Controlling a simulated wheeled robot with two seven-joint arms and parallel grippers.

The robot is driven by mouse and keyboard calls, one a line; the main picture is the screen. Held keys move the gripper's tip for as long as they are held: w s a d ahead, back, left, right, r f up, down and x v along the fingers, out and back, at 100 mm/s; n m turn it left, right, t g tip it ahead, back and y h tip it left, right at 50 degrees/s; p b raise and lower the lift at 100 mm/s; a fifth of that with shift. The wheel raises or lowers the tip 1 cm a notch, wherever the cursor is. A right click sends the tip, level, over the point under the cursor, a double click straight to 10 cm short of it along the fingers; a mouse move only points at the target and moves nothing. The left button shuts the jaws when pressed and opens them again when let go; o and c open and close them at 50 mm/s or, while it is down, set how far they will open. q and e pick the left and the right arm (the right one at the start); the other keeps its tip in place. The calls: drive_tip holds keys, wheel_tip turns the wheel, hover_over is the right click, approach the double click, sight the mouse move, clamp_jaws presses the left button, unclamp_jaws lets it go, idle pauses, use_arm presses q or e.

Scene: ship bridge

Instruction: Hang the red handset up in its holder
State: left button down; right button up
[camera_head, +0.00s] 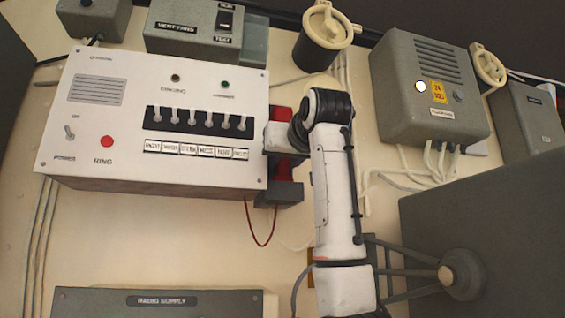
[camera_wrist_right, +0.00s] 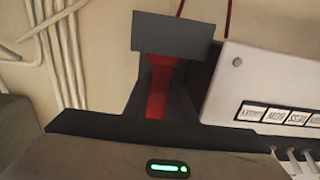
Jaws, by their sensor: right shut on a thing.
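The red handset (camera_head: 284,168) stands roughly upright just right of the white switch panel in the head view. My right gripper (camera_head: 280,138) is shut on its middle part, and the wrist and gripper hide much of it. The grey holder (camera_head: 280,194) is at the handset's lower end. In the right wrist view the red handset (camera_wrist_right: 159,88) runs up to the grey block of the holder (camera_wrist_right: 173,32), which covers its end. I cannot tell whether the handset is fully seated or just in front of the holder. My left gripper is not in view.
The white switch panel (camera_head: 110,125) is close to the left of the handset. A red cord (camera_head: 262,243) hangs in a loop below the holder. A grey box with a lit lamp (camera_head: 400,110) and white cables are to the right. A large grey cabinet (camera_head: 490,215) fills the lower right.

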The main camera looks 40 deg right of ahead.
idle(0.9)
drive_tip(key=o, duration=1.1)
drive_tip(key=shift+c, duration=0.2)
drive_tip(key=shift+f, duration=0.1)
use_arm(q)
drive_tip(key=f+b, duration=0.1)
drive_tip(key=b, duration=0.2)
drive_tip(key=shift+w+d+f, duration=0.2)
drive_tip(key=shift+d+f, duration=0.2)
use_arm(e)
drive_tip(key=v, duration=1)
drive_tip(key=shift+s, duration=0.25)
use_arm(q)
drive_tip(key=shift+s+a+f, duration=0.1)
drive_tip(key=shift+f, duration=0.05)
